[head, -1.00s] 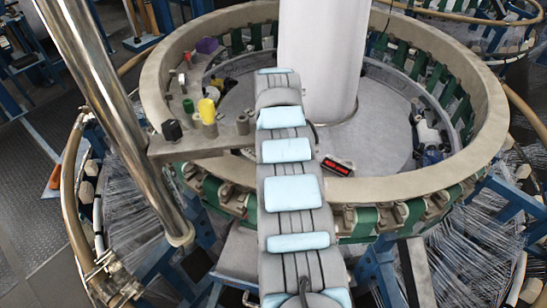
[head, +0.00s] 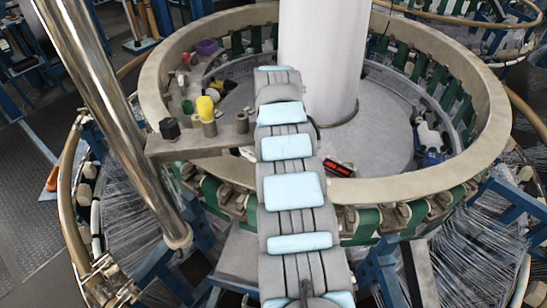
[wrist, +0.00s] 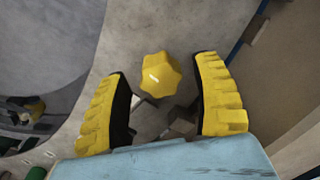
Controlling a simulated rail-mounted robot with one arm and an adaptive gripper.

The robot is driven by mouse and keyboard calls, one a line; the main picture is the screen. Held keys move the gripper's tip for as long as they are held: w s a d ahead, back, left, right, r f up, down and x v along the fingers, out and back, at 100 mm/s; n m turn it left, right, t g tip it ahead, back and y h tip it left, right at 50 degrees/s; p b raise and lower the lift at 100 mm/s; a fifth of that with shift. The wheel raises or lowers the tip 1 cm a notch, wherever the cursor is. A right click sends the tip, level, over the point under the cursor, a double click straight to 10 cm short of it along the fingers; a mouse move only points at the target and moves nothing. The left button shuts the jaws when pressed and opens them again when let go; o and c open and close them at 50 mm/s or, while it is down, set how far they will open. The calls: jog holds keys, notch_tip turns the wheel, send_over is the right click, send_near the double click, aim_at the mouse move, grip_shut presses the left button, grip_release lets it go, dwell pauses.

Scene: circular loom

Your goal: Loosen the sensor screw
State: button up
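A yellow star-shaped knob (wrist: 160,74), likely the sensor screw's head, shows in the wrist view against a grey surface. My gripper (wrist: 161,68) is open, its two yellow ribbed fingers on either side of the knob, with visible gaps on both sides. I cannot tell how far the knob lies below the fingertips. In the head view, my arm hides the gripper.
The loom's beige ring (head: 425,187) surrounds a thick white column (head: 322,60). A black knob (head: 169,128) stands on the bracket's left end. A shiny metal post (head: 115,125) rises at left. A black box with red marks (head: 338,169) lies right of the arm.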

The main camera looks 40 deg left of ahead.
jog(key=shift+r+p, duration=1.2)
jog(key=shift+r, duration=2.3)
